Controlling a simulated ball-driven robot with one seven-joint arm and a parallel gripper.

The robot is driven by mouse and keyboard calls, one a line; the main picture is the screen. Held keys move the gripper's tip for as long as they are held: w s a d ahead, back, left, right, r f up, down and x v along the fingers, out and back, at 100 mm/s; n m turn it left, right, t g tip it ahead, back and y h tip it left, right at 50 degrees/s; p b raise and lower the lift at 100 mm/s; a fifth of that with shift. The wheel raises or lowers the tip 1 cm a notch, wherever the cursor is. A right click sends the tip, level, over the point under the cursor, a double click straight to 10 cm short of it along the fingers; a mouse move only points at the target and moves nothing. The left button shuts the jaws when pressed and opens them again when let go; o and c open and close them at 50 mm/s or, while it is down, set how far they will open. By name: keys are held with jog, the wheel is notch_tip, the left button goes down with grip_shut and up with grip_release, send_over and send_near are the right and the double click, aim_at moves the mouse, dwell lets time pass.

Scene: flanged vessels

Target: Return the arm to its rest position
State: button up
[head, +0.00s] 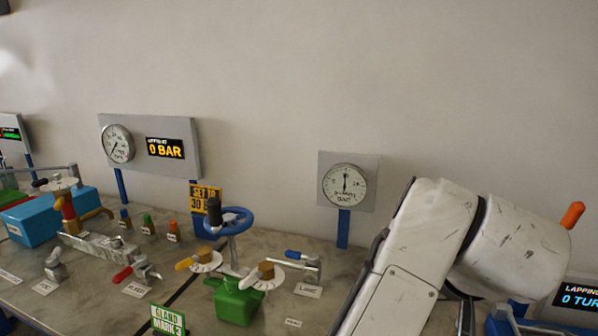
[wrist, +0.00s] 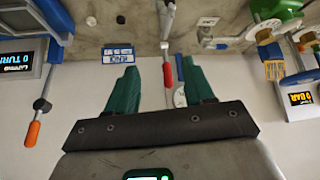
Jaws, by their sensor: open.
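My white arm (head: 417,255) fills the lower right of the head view, its upper links raised and bent in front of the wall. My gripper is not seen in the head view. In the wrist view my gripper (wrist: 160,70) shows two green fingers standing apart, with nothing held between them.
A bench holds a green vessel (head: 238,302), a blue handwheel (head: 230,221), a blue block (head: 45,218) and several levers. A gauge panel (head: 365,160) and a "0 BAR" display (head: 165,148) stand behind. An orange-handled lever (wrist: 33,132) hangs left in the wrist view. The upper wall is clear.

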jog(key=s+d+f+g+h, duration=0.1)
jog(key=s+d+f+h, duration=0.1)
jog(key=s+d+f, duration=0.45)
jog(key=s+d+f+g+h, duration=0.1)
jog(key=s+d+f, duration=0.2)
jog(key=d+f, duration=0.65)
jog(key=s+a+f+g+y, duration=0.1)
jog(key=s+a+f+g, duration=0.1)
jog(key=s+f, duration=0.7)
jog(key=s+a+f+g+y, duration=0.2)
jog(key=s+a+f, duration=0.3)
jog(key=s+f, duration=0.4)
jog(key=s, duration=0.3)
jog(key=shift+s+a+f, duration=0.15)
jog(key=shift+s+a, duration=0.15)
jog(key=shift+s, duration=0.1)
dwell(0.3)
